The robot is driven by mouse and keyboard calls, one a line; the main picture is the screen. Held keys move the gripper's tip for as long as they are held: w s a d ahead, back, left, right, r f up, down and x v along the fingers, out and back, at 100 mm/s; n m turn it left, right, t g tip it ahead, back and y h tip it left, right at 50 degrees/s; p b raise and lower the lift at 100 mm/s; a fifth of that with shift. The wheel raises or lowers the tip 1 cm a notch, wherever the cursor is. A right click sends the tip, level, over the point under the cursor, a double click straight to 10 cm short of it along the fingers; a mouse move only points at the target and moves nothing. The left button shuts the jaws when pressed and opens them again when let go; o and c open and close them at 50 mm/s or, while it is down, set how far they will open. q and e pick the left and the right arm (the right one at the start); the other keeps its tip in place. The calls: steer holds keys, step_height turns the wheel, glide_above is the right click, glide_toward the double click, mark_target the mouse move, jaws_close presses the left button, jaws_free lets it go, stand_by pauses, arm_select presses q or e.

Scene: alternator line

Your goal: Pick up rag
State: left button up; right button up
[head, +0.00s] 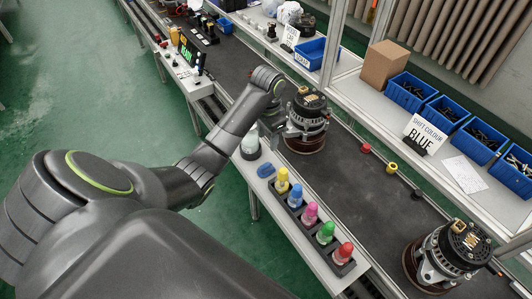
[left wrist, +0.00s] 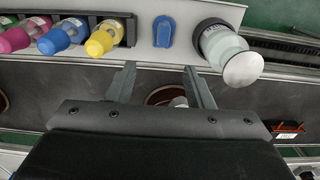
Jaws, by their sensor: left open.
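The rag looks like a small flat blue piece (head: 266,170) lying on the white ledge in front of the conveyor, between a clear jar and the bottle rack. It also shows in the left wrist view, at the top middle (left wrist: 164,31). My left gripper (left wrist: 160,84) is open and empty, its two fingers apart and pointing toward the ledge. The rag lies beyond the fingertips, roughly in line with the gap, and nothing touches it. In the head view my left wrist is above the conveyor near an alternator, and the fingers are mostly hidden. My right gripper is not in view.
A pale-topped jar (left wrist: 228,48) stands close beside the rag. A dark rack of coloured bottles (head: 311,214) is on its other side. One alternator (head: 307,116) stands near my left wrist, another (head: 449,252) at lower right. The conveyor (head: 350,178) between them is largely clear.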

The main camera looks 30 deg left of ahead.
arm_select(q)
steer(key=b, duration=0.8)
glide_above(267, 164)
steer(key=f, duration=0.9)
steer(key=shift+s+d+f, duration=0.25)
steer(key=shift+s+f, duration=0.05)
steer(key=shift+f, duration=0.5)
steer(key=f, duration=0.4)
steer(key=shift+w+a+f, duration=0.1)
steer(key=shift+w+a, duration=0.1)
steer(key=shift+w, duration=0.05)
jaws_close()
